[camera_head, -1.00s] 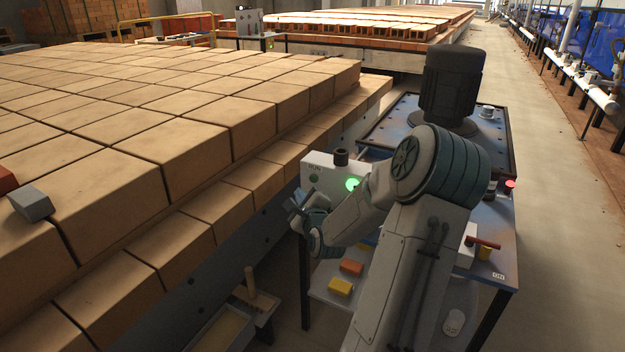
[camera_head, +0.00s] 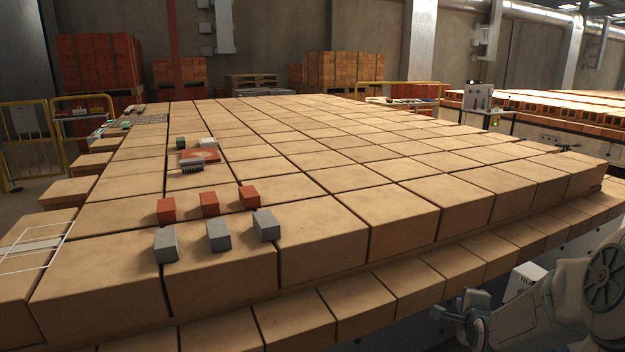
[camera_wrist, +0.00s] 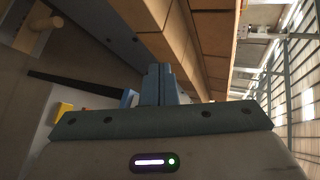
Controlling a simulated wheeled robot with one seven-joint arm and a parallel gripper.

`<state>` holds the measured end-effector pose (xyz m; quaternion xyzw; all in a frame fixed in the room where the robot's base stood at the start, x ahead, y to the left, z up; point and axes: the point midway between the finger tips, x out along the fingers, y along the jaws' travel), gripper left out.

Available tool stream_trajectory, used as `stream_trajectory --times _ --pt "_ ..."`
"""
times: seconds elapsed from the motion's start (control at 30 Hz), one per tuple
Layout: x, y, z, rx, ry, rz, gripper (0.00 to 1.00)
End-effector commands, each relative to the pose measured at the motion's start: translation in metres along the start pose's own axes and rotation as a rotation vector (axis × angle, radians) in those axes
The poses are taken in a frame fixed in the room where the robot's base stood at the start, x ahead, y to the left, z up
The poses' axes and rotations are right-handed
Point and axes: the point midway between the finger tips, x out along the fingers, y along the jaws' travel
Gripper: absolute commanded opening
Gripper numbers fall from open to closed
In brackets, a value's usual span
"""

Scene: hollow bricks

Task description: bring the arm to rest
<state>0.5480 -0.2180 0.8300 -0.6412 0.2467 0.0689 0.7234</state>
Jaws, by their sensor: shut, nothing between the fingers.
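My gripper (camera_wrist: 160,84) shows in the wrist camera view with its fingers together and nothing between them. In the head view my gripper (camera_head: 462,312) is at the lower right, beside the front side of the brick stack and apart from it. My arm is folded at the right edge of the head view, partly cut off by the frame. The large brick stack (camera_head: 400,215) fills the middle of the head view.
Three red blocks (camera_head: 209,204) and three grey blocks (camera_head: 218,236) stand on the stack's near left. A red piece with a brush (camera_head: 193,162) lies farther back. A yellow railing (camera_head: 62,150) stands at left.

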Motion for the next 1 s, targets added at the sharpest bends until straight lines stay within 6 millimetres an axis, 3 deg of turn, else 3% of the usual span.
stream_trajectory --times 0.03,0.2,0.37,0.5,0.8,1.0 --pt "-0.015 -0.012 0.019 -0.123 -0.010 0.054 0.00" --pt "-0.061 -0.018 0.060 -0.503 -0.049 0.240 0.00" --pt "-0.118 -0.028 0.091 -0.824 -0.127 0.383 0.00" --pt "-0.175 -0.034 0.114 -1.084 -0.229 0.486 0.00" --pt "-0.300 -0.036 0.148 -1.532 -0.582 0.598 0.00" --pt "-0.345 -0.031 0.153 -1.670 -0.759 0.600 0.00"
